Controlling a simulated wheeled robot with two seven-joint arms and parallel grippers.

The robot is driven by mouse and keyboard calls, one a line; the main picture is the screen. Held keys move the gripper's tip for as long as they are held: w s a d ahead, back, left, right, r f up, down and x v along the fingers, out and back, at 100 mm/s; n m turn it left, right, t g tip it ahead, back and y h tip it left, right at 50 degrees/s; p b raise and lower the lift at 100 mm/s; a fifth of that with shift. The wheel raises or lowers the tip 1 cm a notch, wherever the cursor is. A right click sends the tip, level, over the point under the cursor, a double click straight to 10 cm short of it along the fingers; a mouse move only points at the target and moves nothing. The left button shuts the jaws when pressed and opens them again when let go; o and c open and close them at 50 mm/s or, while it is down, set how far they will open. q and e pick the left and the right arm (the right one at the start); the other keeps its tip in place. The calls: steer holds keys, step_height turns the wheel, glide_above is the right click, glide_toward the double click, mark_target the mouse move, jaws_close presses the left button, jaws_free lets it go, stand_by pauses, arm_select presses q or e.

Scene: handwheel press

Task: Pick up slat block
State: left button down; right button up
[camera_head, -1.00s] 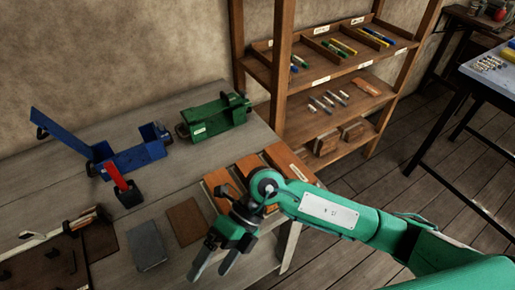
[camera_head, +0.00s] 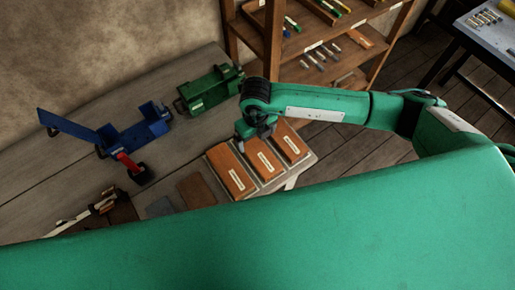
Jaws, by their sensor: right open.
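Three orange-brown wooden blocks with pale labels lie side by side on the table's right end: a left one (camera_head: 226,168), a middle one (camera_head: 258,152) and a right one (camera_head: 294,148). The labels are too small to read, so I cannot tell which is the slat block. My right gripper (camera_head: 243,143) points down just above the far ends of the left and middle blocks. It is open, and its fingers are partly hidden by the wrist. I see nothing held in it. My left gripper is out of view.
A green box-like device (camera_head: 205,93) and a blue fixture (camera_head: 140,134) with a red handle (camera_head: 128,163) stand on the table, left of my gripper. A brown plate (camera_head: 196,191) lies near the blocks. A wooden shelf (camera_head: 330,48) stands behind. My green arm hides the front.

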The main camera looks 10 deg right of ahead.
mark_target(258, 151)
step_height(258, 151, down, 3)
steer(key=shift+r+p, duration=0.1)
steer(key=shift+p, duration=0.2)
steer(key=shift+s+f+p, duration=0.2)
steer(key=shift+f+p, duration=0.2)
steer(key=shift+p, duration=0.15)
steer(key=f+p, duration=0.1)
steer(key=f, duration=0.1)
steer(key=f+p, duration=0.1)
steer(key=f, duration=0.1)
steer(key=shift+s+d, duration=0.1)
steer(key=shift+s, duration=0.1)
steer(key=shift+f, duration=0.25)
steer(key=shift+c, duration=0.4)
steer(key=c, duration=1.1)
steer(key=shift+c, duration=0.3)
steer(key=shift+r, duration=0.15)
